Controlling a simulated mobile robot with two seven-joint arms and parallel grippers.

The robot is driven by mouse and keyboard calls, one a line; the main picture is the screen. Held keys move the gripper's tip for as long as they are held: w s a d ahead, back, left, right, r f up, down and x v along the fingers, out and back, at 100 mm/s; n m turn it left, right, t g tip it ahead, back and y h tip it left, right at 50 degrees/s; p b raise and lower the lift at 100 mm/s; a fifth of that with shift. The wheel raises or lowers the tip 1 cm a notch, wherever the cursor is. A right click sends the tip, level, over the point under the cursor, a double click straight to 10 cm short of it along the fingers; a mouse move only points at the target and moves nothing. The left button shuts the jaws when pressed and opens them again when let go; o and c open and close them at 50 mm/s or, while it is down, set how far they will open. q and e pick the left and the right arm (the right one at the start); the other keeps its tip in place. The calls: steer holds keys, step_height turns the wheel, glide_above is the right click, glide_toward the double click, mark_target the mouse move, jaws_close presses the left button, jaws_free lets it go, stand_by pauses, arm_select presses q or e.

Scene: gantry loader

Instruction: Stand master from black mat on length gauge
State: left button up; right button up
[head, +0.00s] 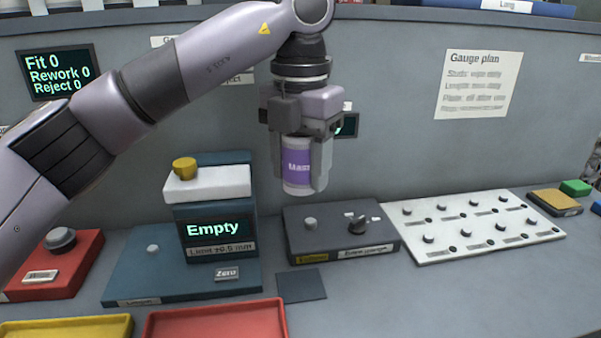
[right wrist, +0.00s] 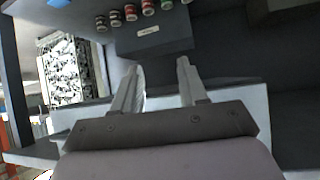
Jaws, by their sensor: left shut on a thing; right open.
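The master (head: 297,168) is a white cylinder with a purple label, seen in the head view. My left gripper (head: 305,185) is shut on it and holds it upright in the air, above and behind the dark grey block. The length gauge (head: 183,275) is a blue stand with a display reading "Empty", a white head with a yellow knob and a small button on its base. It is left of and below the held master. The black mat (head: 301,285) lies bare right of the gauge. My right gripper (right wrist: 158,85) is open and empty in the right wrist view.
A dark grey block with knobs (head: 340,232) stands behind the mat. A white board with several studs (head: 475,228) is at right. A red tray (head: 215,318) and a yellow tray (head: 70,327) lie in front. A red box with a button (head: 55,265) is at left.

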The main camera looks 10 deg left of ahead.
arm_select(q)
steer(key=shift+r, duration=0.1)
step_height(320, 180, up, 4)
steer(key=p, duration=0.4)
steer(key=shift+r, duration=0.2)
arm_select(e)
step_height(320, 180, up, 4)
steer(key=shift+r, duration=0.1)
